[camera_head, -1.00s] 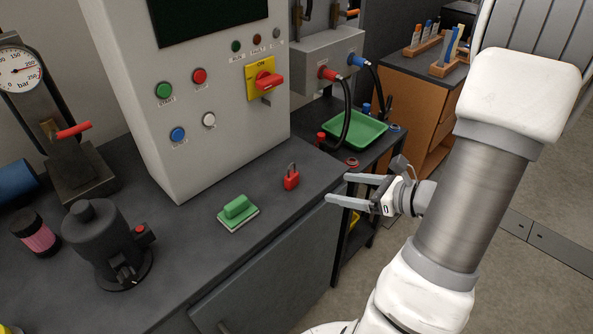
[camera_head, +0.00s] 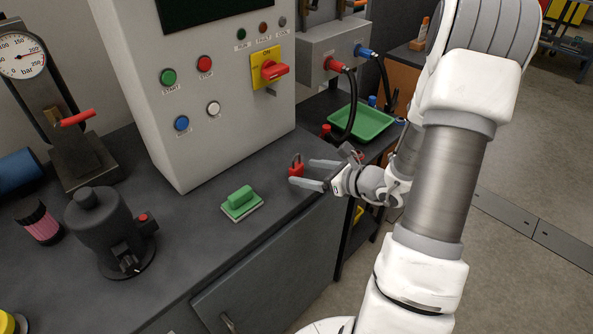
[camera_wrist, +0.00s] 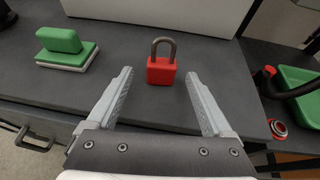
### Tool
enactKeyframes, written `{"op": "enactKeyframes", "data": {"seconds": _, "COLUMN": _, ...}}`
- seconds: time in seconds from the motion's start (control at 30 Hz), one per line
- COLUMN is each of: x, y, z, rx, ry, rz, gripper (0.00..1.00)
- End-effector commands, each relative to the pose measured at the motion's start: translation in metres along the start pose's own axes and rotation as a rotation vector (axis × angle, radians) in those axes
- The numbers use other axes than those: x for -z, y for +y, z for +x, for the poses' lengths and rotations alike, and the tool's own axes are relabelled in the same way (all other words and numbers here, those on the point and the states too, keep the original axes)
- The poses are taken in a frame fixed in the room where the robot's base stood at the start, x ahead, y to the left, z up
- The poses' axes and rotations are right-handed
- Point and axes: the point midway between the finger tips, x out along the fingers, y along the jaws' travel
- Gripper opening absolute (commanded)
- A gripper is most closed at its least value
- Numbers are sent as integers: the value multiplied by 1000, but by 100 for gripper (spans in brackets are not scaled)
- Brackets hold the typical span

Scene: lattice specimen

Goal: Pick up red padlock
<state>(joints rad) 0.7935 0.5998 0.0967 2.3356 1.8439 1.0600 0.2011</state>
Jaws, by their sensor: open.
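The red padlock (camera_head: 296,168) with a dark shackle stands upright on the dark grey bench top (camera_head: 205,205), near its right end. In the wrist view the padlock (camera_wrist: 161,68) is just beyond the fingertips, roughly centred between the two fingers. My gripper (camera_head: 308,172) is open and empty, reaching in from the right with its fingers pointing at the padlock. The gripper fingers (camera_wrist: 157,76) show spread on either side in the wrist view. In the head view a fingertip comes close to the padlock's lower part; I cannot tell whether they touch.
A green-handled block (camera_head: 241,203) lies left of the padlock. The control cabinet (camera_head: 215,100) stands behind. A green tray (camera_head: 362,122) with hoses near it is at the right. A dark motor-like device (camera_head: 105,230) stands at the left. The bench between block and padlock is clear.

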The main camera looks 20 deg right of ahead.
Motion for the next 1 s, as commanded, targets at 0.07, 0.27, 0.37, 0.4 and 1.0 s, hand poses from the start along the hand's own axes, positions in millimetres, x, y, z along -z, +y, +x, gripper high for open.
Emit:
{"op": "enactKeyframes", "data": {"seconds": 0.07, "x": 3, "y": 0, "z": 14, "rx": -4, "ry": -1, "rz": 1, "gripper": 85}}
{"op": "enactKeyframes", "data": {"seconds": 0.27, "x": 4, "y": -1, "z": 38, "rx": -3, "ry": -1, "rz": -1, "gripper": 85}}
{"op": "enactKeyframes", "data": {"seconds": 0.37, "x": 3, "y": -1, "z": 42, "rx": -1, "ry": -1, "rz": -1, "gripper": 85}}
{"op": "enactKeyframes", "data": {"seconds": 0.4, "x": 3, "y": -2, "z": 42, "rx": -1, "ry": -1, "rz": -1, "gripper": 85}}
{"op": "enactKeyframes", "data": {"seconds": 1.0, "x": 3, "y": -2, "z": 41, "rx": -1, "ry": -1, "rz": -1, "gripper": 2}}
